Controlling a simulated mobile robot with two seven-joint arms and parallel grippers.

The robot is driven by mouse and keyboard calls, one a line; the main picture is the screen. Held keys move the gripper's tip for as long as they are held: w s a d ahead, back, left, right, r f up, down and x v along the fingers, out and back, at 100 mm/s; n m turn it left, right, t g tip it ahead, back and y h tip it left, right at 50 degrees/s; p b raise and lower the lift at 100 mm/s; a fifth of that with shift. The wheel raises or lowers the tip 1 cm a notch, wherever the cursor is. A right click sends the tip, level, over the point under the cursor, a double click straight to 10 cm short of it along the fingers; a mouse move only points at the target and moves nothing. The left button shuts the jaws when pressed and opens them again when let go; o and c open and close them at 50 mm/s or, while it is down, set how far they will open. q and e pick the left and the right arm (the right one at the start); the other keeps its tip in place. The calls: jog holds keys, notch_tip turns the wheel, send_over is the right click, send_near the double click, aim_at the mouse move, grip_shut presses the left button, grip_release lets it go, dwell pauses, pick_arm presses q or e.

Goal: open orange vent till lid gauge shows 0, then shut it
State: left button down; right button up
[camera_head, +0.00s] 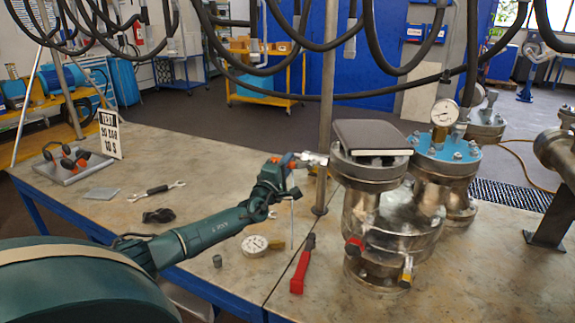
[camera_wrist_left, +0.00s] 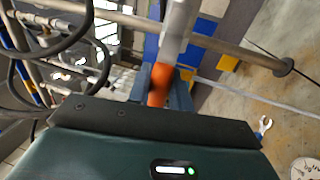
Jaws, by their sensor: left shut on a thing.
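My left gripper (camera_head: 286,161) reaches in from the left to beside the near vessel (camera_head: 388,220). In the left wrist view the fingers are shut around the orange vent knob (camera_wrist_left: 158,88), and a pale metal stem (camera_wrist_left: 178,32) runs on from it. In the head view a silver fitting (camera_head: 314,159) lies between the gripper and the vessel's top flange. The knob's turn is mostly hidden by the fingers. The lid gauge (camera_head: 445,113) stands upright on the blue lid (camera_head: 452,151); its needle is too small to read. My right gripper is out of view.
A metal post (camera_head: 326,110) stands close beside the gripper. A black book-like block (camera_head: 372,137) lies on the near vessel. A red-handled tool (camera_head: 303,264), loose gauge (camera_head: 255,244) and wrench (camera_head: 157,191) lie on the bench. Black hoses (camera_head: 295,85) hang overhead.

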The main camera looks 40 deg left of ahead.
pick_arm(q)
jog(key=shift+r, duration=0.1)
jog(key=c, duration=1.3)
grip_release()
jog(key=p+v, duration=0.1)
jog(key=v, duration=1.2)
jog(key=shift+s, duration=0.1)
